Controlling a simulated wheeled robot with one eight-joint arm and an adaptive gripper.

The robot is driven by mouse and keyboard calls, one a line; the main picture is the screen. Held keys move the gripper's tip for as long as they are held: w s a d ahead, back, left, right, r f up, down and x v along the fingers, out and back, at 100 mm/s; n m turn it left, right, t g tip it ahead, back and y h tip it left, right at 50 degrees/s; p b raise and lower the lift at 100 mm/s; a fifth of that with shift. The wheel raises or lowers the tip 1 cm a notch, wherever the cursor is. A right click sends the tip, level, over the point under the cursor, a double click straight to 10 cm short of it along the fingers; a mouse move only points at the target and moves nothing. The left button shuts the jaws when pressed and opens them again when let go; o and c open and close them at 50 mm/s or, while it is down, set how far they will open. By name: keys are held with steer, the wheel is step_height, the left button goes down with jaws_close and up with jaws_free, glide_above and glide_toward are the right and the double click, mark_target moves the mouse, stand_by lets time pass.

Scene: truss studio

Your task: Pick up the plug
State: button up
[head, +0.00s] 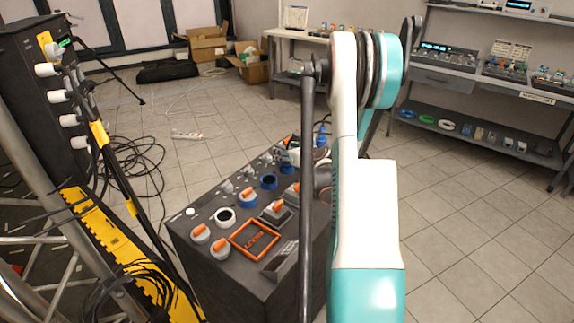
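A black case (250,285) stands on the floor in front of me with many connectors on its top. Several white-grey pieces with orange tops, such as one near its front left (200,233), may be plugs or switches. White plug-like pieces (60,96) also stick out of the dark panel at the left. I cannot tell which one is the plug of the task. My white and teal arm reaches over the right side of the case. My gripper is mostly hidden behind the arm near the case's far right end, and its fingers cannot be made out.
An orange square frame (255,239) is on the case top. A yellow perforated beam (110,250) with black cables stands at the left. A power strip (187,135) lies on the floor behind. Shelves (480,133) stand at the back right. The tiled floor (470,225) at right is clear.

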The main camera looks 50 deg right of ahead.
steer(key=shift+c, duration=0.6)
jaws_close()
steer(key=shift+r, duration=0.15)
